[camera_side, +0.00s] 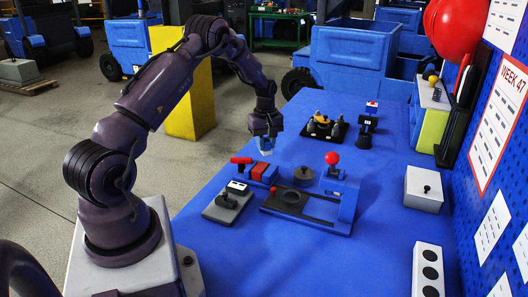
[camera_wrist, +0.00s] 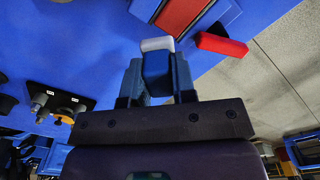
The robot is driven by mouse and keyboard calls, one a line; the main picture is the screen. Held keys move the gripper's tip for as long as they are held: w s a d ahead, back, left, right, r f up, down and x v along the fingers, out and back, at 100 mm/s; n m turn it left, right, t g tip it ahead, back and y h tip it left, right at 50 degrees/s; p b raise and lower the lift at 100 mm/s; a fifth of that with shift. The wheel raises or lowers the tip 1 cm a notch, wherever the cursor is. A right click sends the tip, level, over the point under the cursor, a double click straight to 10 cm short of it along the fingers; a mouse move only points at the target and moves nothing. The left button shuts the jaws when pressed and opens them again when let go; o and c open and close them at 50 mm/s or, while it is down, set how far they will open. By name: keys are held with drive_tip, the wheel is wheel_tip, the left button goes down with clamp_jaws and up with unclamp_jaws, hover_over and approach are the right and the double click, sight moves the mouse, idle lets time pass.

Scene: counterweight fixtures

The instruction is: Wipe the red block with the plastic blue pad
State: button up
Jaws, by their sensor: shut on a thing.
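My gripper (camera_side: 265,136) is shut on the blue pad (camera_wrist: 156,63), which has a pale tip. The pad also shows as a small light-blue piece below my gripper in the side view (camera_side: 265,147). The red block (camera_side: 260,169) sits in a blue clamp (camera_side: 271,177) on the blue table. In the side view my gripper hangs above and behind the red block, with a visible gap. In the wrist view the red block (camera_wrist: 181,13) lies beyond the pad's tip, partly cut off by the top edge. The pad's held part is partly hidden by the fingers.
A red handle (camera_side: 241,160) sticks out left of the clamp. A grey switch box (camera_side: 228,203) and a blue-black fixture with a red ball knob (camera_side: 332,158) stand nearby. A black plate with metal parts (camera_side: 323,128) lies behind.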

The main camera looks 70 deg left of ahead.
drive_tip(key=shift+r, duration=2.7)
